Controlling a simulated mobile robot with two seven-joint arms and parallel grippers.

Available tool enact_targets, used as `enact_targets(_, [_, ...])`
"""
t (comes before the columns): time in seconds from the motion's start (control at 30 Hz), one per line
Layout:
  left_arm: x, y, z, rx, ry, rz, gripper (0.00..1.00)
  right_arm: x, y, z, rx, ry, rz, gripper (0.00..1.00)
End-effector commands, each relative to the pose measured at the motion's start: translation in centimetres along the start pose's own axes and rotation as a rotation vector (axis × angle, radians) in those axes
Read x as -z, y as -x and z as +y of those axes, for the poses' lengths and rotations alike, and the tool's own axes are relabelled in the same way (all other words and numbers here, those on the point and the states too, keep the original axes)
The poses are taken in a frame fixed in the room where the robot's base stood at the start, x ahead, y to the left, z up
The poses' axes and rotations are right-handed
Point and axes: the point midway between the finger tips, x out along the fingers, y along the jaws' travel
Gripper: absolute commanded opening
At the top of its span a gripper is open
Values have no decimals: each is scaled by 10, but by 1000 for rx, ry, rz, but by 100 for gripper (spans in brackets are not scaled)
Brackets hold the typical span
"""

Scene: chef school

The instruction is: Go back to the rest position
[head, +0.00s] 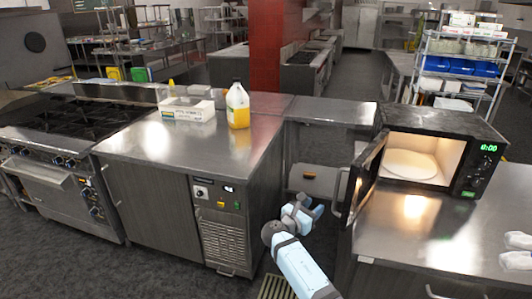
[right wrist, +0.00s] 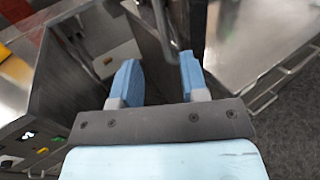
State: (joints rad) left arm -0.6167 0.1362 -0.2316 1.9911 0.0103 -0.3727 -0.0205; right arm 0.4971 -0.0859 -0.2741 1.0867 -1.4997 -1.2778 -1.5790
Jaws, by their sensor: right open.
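My right gripper (head: 306,209) is raised in front of the gap between the two steel counters in the head view. In the right wrist view its two blue fingers (right wrist: 160,78) stand apart with nothing between them, so it is open and empty. Its fingertips are close to the open microwave door (head: 366,178) and its handle, to the right in the head view; I cannot tell whether they touch. My left gripper does not show in either view.
A lit microwave (head: 433,150) with its door open stands on the right counter (head: 400,240). The left counter (head: 150,140) holds a juice jug (head: 238,106) and a white box (head: 188,110). A stove (head: 75,125) is at far left. A shelf rack (head: 460,65) stands behind.

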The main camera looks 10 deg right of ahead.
Motion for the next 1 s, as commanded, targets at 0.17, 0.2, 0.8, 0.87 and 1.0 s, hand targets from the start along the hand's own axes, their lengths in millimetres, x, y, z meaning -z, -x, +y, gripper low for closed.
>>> enact_targets(0.17, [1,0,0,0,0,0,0,59,14,-32,-62,-167,160,41])
enact_targets(0.2, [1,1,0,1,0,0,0,80,21,-44,-81,-244,228,41])
enact_targets(0.8, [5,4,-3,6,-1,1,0,199,235,-261,314,-1786,1380,41])
enact_targets(0.87, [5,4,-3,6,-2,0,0,190,251,-276,409,-1911,1456,41])
enact_targets(1.0, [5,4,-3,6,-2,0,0,171,275,-300,585,-2107,1567,41])
